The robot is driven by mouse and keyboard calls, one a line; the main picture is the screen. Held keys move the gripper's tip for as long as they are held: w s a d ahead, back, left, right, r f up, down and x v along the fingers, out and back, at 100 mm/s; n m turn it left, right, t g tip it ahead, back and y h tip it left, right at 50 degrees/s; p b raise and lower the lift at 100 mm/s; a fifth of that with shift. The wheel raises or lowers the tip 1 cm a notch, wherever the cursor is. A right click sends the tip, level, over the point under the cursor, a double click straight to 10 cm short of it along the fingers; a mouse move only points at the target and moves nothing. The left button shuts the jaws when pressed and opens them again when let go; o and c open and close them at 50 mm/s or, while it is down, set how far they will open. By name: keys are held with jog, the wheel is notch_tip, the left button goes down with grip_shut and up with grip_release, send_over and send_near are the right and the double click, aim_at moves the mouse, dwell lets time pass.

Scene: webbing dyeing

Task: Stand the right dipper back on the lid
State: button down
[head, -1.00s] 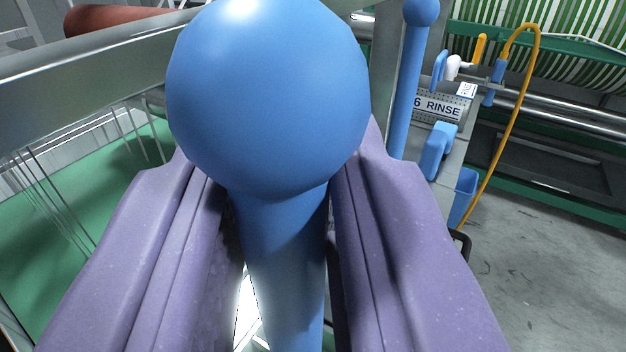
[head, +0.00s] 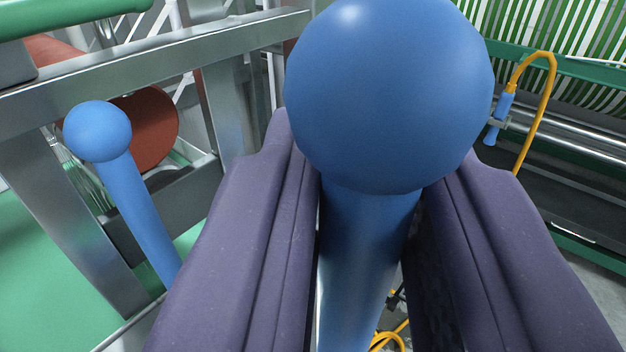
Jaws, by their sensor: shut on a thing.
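A blue dipper (head: 388,95) with a round ball on top of its straight handle fills the middle of the head view. My gripper (head: 368,215) has its two purple jaws shut around the handle, just below the ball. The handle runs down between the jaws, and its lower end is out of sight. A second blue ball-topped handle (head: 97,131) stands at the left, leaning in the picture and apart from my gripper. Its lower part is hidden behind the left jaw. I cannot make out the lid.
A grey metal frame (head: 150,68) crosses the upper left, with a red-brown roller (head: 148,130) behind it. A green surface (head: 45,280) lies at lower left. At right, a yellow hose (head: 541,100) with a blue nozzle hangs before green-and-white striped webbing (head: 570,25).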

jog(key=w+a+f, duration=0.1)
jog(key=w+f, duration=0.1)
jog(key=w, duration=0.5)
jog(key=w+a+f+b, duration=0.1)
jog(key=w+a+f, duration=0.1)
jog(key=w, duration=0.6)
jog(key=shift+w+f+b, duration=0.3)
jog(key=shift+f, duration=0.35)
jog(key=c, duration=0.9)
grip_release()
